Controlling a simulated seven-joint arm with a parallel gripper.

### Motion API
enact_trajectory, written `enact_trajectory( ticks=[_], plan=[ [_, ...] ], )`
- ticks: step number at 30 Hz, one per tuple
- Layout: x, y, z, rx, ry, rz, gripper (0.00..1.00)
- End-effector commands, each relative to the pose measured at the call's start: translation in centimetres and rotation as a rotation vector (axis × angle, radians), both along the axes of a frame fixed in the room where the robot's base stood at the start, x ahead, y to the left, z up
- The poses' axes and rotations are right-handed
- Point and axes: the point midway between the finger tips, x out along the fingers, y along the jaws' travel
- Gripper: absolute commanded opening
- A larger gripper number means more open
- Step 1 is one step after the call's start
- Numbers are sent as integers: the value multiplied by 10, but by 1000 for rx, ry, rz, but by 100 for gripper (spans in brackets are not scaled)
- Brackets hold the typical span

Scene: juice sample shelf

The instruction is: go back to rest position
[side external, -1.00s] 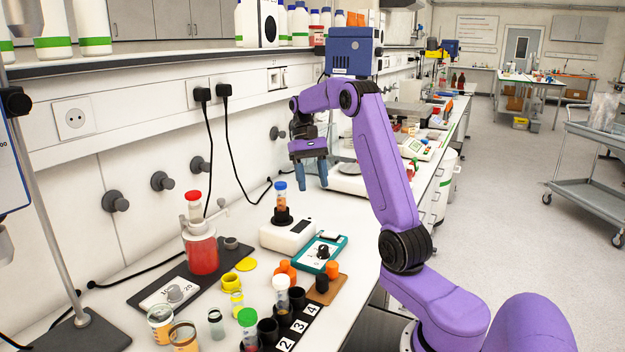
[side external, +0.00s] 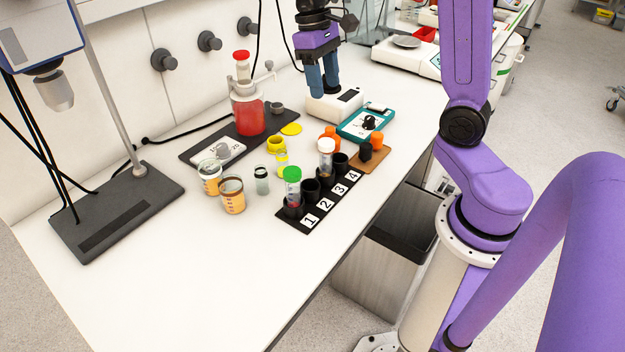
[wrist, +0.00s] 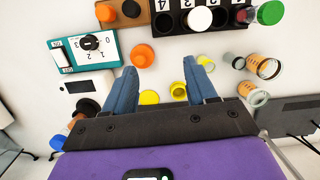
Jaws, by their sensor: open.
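My gripper (side external: 322,90) hangs fingers-down over the bench, in front of part of the white mixer (side external: 347,102) in the side external view. In the wrist view my gripper (wrist: 161,64) has its two blue fingers wide apart with nothing between them. A tube with a blue cap (wrist: 57,143) shows at the lower left of the wrist view, outside the fingers; I cannot make it out in the side view. The black rack (side external: 283,214) holds a green-capped tube (side external: 292,176) at 1 and a white-capped tube (side external: 326,146) at 3.
A red-filled vessel (side external: 250,116) stands on a dark plate left of my gripper. The front left bench is clear.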

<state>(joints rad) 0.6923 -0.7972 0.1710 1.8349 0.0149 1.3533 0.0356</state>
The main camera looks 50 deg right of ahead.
Motion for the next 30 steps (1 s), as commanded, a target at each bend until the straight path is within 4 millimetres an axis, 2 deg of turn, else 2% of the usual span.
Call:
enact_trajectory(
  ticks=[1,6,15,24,30],
  plan=[
    [-11,15,-1,2,-14,63,57],
    [-47,54,-7,12,-61,257,57],
    [-124,97,-21,51,-135,597,57],
    [-198,108,-40,110,-199,908,57],
    [-222,106,-47,134,-217,1014,57]
  ],
)
